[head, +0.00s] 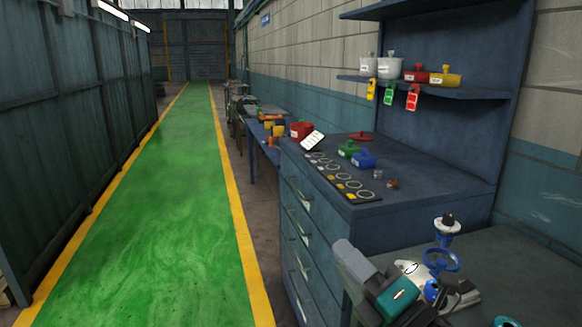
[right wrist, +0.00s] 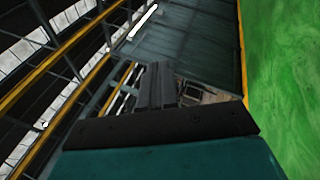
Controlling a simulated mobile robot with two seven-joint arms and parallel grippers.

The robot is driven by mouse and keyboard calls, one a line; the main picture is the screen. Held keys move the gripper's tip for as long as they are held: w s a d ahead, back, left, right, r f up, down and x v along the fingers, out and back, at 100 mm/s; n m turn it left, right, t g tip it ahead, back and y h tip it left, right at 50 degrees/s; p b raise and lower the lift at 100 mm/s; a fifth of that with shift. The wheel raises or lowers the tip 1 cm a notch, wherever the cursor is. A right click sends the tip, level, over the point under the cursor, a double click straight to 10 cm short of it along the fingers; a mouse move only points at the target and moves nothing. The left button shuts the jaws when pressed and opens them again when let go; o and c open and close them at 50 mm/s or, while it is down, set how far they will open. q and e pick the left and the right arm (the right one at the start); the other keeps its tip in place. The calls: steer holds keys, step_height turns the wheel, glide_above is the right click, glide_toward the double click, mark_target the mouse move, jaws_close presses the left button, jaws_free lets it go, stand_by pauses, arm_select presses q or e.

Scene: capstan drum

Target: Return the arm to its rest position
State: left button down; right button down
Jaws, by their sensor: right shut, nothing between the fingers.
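My right gripper (head: 350,262) is at the lower right of the head view, its teal body behind dark grey fingers that point up and left. In the right wrist view the fingers (right wrist: 157,85) lie together, with nothing between them. They are apart from the drawer cabinet (head: 335,250). My left gripper is not in view. No capstan drum can be made out.
A blue handwheel (head: 440,260) shows beside my right gripper, near a dark bench top (head: 535,265). The cabinet carries a green padlock (head: 348,149), a blue padlock (head: 363,160) and a tag board (head: 340,178). A green walkway (head: 165,210) on the left is clear.

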steer(key=s+d+f+m+g+h, duration=0.45)
steer(key=d+f+m+h, duration=0.7)
steer(key=m, duration=0.75)
steer(key=s+f+m+g, duration=0.4)
steer(key=s+f+g, duration=0.15)
steer(key=s, duration=0.45)
steer(key=s+f+m+g, duration=0.45)
steer(key=s+f, duration=0.25)
steer(key=s, duration=0.2)
steer(key=w+a+f+t+y, duration=0.1)
steer(key=w+a+f+t, duration=0.1)
steer(key=w+f+t, duration=0.5)
step_height(320, 180, down, 2)
steer(key=shift+a+f+t, duration=0.25)
steer(key=shift+t, duration=0.2)
steer(key=shift+w+n, duration=0.15)
steer(key=shift+n, duration=0.1)
steer(key=c, duration=1.8)
jaws_free()
